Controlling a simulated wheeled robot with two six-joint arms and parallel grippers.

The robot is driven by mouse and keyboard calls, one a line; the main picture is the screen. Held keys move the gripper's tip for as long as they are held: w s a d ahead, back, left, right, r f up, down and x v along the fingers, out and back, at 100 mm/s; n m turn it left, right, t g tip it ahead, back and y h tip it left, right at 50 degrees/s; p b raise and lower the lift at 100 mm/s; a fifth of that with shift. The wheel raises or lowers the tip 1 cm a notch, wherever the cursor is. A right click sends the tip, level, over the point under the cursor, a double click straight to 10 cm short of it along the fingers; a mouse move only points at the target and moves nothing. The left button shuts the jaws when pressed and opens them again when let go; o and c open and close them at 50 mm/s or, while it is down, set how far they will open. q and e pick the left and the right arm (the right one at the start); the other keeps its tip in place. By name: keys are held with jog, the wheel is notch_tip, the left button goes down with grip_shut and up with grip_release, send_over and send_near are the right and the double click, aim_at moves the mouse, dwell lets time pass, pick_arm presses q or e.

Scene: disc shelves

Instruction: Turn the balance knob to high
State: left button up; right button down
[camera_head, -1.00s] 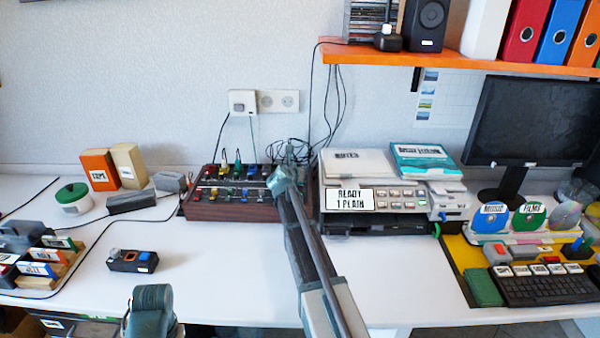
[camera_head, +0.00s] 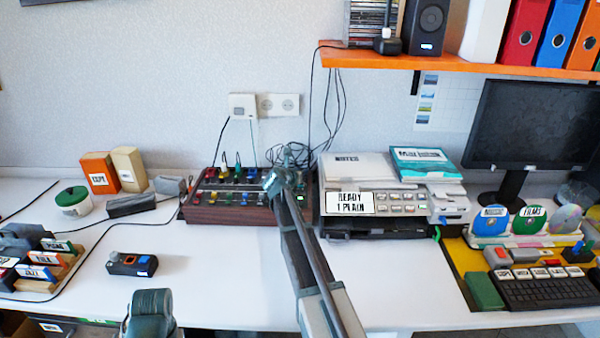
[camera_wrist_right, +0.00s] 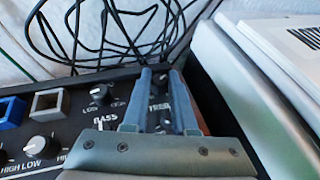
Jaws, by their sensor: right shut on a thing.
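The mixer (camera_head: 225,215), a dark panel in a reddish-brown case, stands at the back of the white desk. In the right wrist view I see its panel with a knob by the BASS label (camera_wrist_right: 100,93) and another knob (camera_wrist_right: 42,146) marked LOW and HIGH at the left. My right gripper (camera_wrist_right: 161,75) is over the panel's right end, also seen in the head view (camera_head: 289,160). I cannot read a balance label.
The printer (camera_head: 395,230) stands close to the right of the mixer, next to my right gripper. Loose black cables (camera_wrist_right: 85,35) lie behind the mixer.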

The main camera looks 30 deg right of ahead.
jog(key=shift+m+h, duration=0.3)
jog(key=c, duration=1)
grip_release()
jog(key=shift+g, duration=0.3)
jog(key=p+v, duration=0.4)
jog(key=v, duration=0.8)
jog(key=shift+s+a+r+p, duration=0.1)
jog(key=shift+a+r+p, duration=0.05)
jog(key=shift+p, duration=0.25)
jog(key=shift+s+a+r, duration=0.2)
jog(key=shift+s+a, duration=0.2)
jog(key=shift+a, duration=0.2)
